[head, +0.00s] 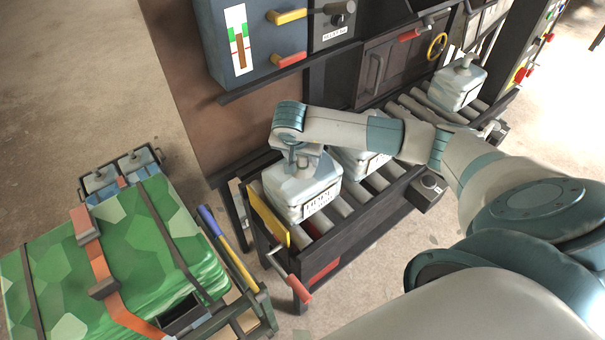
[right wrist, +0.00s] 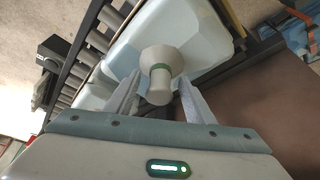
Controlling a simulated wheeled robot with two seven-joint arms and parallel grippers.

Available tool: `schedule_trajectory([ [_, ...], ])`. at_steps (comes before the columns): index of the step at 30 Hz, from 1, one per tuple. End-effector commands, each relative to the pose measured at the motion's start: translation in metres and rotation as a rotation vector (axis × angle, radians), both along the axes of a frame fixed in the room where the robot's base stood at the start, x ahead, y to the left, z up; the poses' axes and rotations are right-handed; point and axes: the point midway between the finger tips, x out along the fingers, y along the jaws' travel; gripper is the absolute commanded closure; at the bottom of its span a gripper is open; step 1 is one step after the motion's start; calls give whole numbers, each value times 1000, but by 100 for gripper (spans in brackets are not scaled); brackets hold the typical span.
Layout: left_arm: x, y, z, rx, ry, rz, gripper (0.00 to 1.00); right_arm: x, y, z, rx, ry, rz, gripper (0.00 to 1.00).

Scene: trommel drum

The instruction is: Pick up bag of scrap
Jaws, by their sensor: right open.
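A pale blue-white bag of scrap (head: 305,194) with a printed label sits at the near left end of the roller conveyor. My right gripper (head: 303,158) is directly above it, pointing down. In the right wrist view the bag (right wrist: 190,28) has a rounded knob-like neck, and the two open fingers (right wrist: 158,88) stand on either side of that neck. I cannot tell whether they touch it. A second bag (head: 354,161) is behind, partly hidden by my arm. A third bag (head: 458,86) stands farther up the conveyor. My left gripper is not in view.
The roller conveyor (head: 345,207) has dark side rails and a yellow end bar (head: 268,212). A dark machine with a grey panel (head: 262,45) stands behind it. A cart with a green camouflage-covered load (head: 110,262) and orange strap is at the lower left. Floor shows between them.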

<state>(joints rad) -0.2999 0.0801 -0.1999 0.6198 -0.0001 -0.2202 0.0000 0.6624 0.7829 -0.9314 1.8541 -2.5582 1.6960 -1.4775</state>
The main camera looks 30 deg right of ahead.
Motion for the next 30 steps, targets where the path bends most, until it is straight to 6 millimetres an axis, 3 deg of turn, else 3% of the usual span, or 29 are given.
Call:
schedule_trajectory([
  [2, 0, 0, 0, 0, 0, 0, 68, 0, 0, 0, 0, 0, 0, 56],
  [6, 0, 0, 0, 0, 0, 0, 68, 0, 0, 0, 0, 0, 0, 89],
  [8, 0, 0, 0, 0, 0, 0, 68, 0, 0, 0, 0, 0, 0, 100],
  [20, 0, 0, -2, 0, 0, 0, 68, 1, 0, 4, -1, -2, -1, 100],
  [30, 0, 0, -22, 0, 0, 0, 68, 2, 0, 40, 0, -6, 1, 100],
])
